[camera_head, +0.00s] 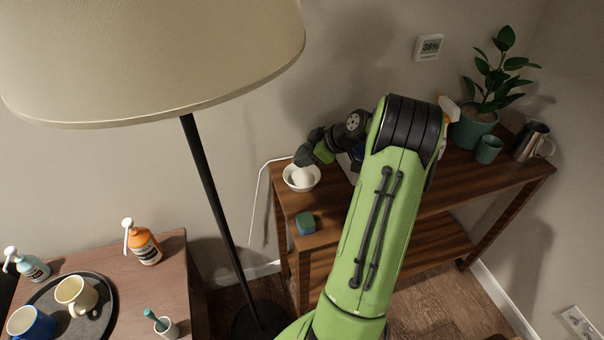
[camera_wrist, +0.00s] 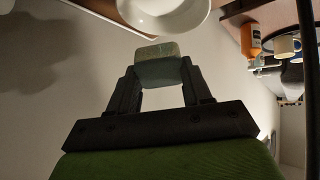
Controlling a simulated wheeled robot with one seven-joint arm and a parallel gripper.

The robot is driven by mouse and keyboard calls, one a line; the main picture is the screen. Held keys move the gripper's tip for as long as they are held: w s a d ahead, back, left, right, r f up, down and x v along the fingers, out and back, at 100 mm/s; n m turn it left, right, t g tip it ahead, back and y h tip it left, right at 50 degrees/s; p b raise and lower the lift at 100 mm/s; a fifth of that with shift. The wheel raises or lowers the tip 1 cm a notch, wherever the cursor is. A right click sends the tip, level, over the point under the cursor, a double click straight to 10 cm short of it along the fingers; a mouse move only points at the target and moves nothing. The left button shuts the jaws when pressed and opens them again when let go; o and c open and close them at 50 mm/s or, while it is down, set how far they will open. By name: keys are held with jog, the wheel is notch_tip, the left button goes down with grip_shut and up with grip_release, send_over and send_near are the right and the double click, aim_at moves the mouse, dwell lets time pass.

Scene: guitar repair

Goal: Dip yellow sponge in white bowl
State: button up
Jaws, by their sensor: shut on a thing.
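The white bowl (camera_head: 314,184) stands at the left end of the wooden shelf. It also shows at the top of the wrist view (camera_wrist: 190,28). My gripper (camera_wrist: 158,76) is shut on a pale block-shaped sponge (camera_wrist: 157,50), gripped between both fingertips. The sponge looks greyish with a lighter edge here, so I cannot confirm it as yellow. In the head view my gripper (camera_head: 306,158) is right at the bowl from behind. Whether the sponge touches the bowl's inside is unclear. A green and blue sponge (camera_head: 305,223) lies on the shelf in front of the bowl.
A potted plant (camera_head: 474,128), a teal cup (camera_head: 489,149) and a metal mug (camera_head: 529,141) stand at the shelf's right end. A floor lamp (camera_head: 208,180) stands left of the shelf. An orange pump bottle (camera_head: 145,246) and a tray (camera_head: 98,321) are on the left table.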

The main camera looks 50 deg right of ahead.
notch_tip(320, 180, up, 4)
jog(key=p, duration=0.2)
jog(key=shift+r+p, duration=0.1)
jog(key=shift+p, duration=0.25)
dwell(0.6)
jog(key=shift+f, duration=0.2)
